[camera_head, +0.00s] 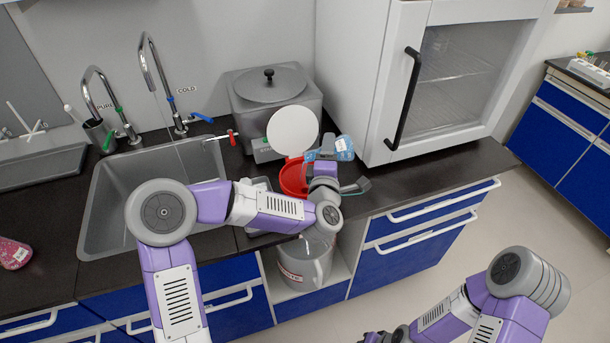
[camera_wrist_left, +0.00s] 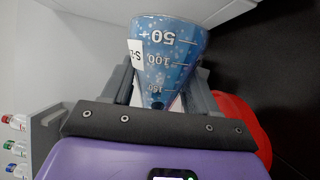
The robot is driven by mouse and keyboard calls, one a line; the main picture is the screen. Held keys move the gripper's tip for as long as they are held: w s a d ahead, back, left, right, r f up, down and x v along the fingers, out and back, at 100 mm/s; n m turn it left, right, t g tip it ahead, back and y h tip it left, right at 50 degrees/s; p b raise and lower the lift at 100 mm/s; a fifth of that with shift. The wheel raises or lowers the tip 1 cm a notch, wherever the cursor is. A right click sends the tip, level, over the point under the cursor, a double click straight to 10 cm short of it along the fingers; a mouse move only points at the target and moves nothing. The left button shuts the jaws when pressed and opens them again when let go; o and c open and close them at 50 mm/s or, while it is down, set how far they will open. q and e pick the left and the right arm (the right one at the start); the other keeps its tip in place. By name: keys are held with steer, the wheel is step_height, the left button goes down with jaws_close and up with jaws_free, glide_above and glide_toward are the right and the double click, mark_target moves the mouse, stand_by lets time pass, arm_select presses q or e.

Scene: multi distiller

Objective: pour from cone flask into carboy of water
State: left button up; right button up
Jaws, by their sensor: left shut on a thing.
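The cone flask (camera_head: 337,147), with blue contents, is tilted well over above the counter's right part. The left wrist view shows the flask (camera_wrist_left: 165,55) with its wide base away from me and its neck toward my gripper. My left gripper (camera_wrist_left: 160,98) is shut on it, with one finger on each side. A red round funnel-like vessel (camera_head: 292,178) is under and left of the flask. A clear carboy (camera_head: 304,262) with a red-lettered label stands below in the cabinet opening, its top partly hidden by my left arm. My right gripper (camera_head: 385,336) barely shows at the bottom edge.
A grey boiler (camera_head: 273,98) with a white disc (camera_head: 292,130) stands behind the red vessel. A white glass-door cabinet (camera_head: 445,75) is close on the right. The sink (camera_head: 140,185) with taps is on the left. The counter right of the flask (camera_head: 440,165) is clear.

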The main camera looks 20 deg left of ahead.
arm_select(q)
steer(key=shift+s+a+r+n+b, duration=0.15)
steer(key=shift+r+n+b, duration=0.15)
steer(key=shift+n+b, duration=0.4)
stand_by(1.6)
steer(key=shift+r+t, duration=0.15)
steer(key=shift+t, duration=0.15)
stand_by(1.2)
